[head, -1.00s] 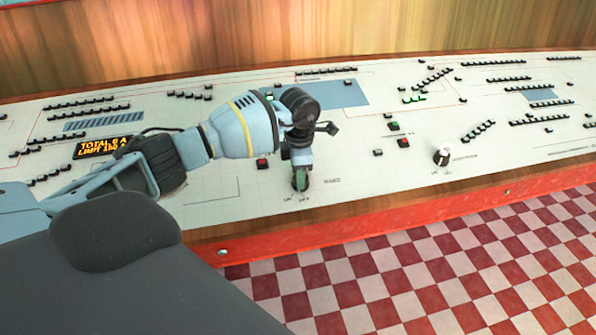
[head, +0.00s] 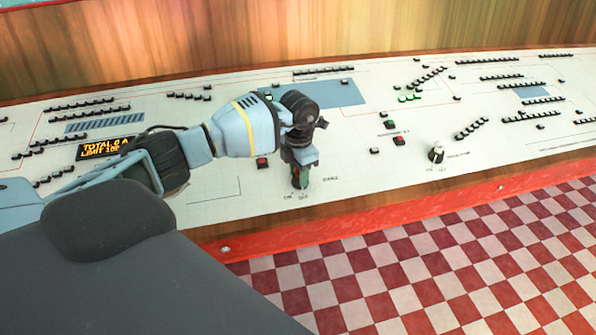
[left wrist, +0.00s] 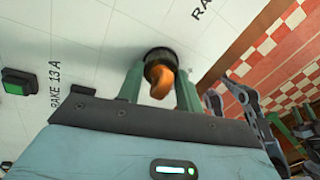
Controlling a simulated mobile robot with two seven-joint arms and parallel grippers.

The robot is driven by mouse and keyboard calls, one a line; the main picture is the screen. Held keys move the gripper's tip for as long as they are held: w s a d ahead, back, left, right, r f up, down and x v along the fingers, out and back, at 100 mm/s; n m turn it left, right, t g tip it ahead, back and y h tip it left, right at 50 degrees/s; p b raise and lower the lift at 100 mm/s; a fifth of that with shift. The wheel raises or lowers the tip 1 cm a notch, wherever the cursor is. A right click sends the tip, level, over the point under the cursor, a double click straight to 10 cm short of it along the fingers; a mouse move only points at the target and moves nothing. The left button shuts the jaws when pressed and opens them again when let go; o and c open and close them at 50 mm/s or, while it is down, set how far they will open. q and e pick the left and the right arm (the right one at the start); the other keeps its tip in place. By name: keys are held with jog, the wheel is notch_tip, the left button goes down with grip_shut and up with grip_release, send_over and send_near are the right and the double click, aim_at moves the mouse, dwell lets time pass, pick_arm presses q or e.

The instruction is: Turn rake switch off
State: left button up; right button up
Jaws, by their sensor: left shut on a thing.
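The rake switch is a round dark knob with an orange grip (left wrist: 160,82), set on the white sloping panel. My left gripper (head: 299,180) is over it near the panel's front edge. In the left wrist view its two green fingers (left wrist: 160,88) stand on either side of the switch, shut on it. In the head view the fingers mostly hide the switch, and the small print below it is too blurred to read. Parts of mine with green pieces show at the right of the left wrist view; the right gripper's jaws cannot be made out.
Another knob (head: 437,154) with a white top stands further right on the panel (head: 370,190). A red button (head: 262,162) is close to my left gripper. A green button (left wrist: 16,82) lies beside the "RAKE 13 A" label. An orange-lettered display (head: 104,148) is at the left.

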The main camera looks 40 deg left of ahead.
dwell(0.5)
pick_arm(q)
jog(key=o, duration=1)
notch_tip(320, 180, up, 8)
jog(key=shift+f, duration=0.1)
jog(key=shift+s+f, duration=0.1)
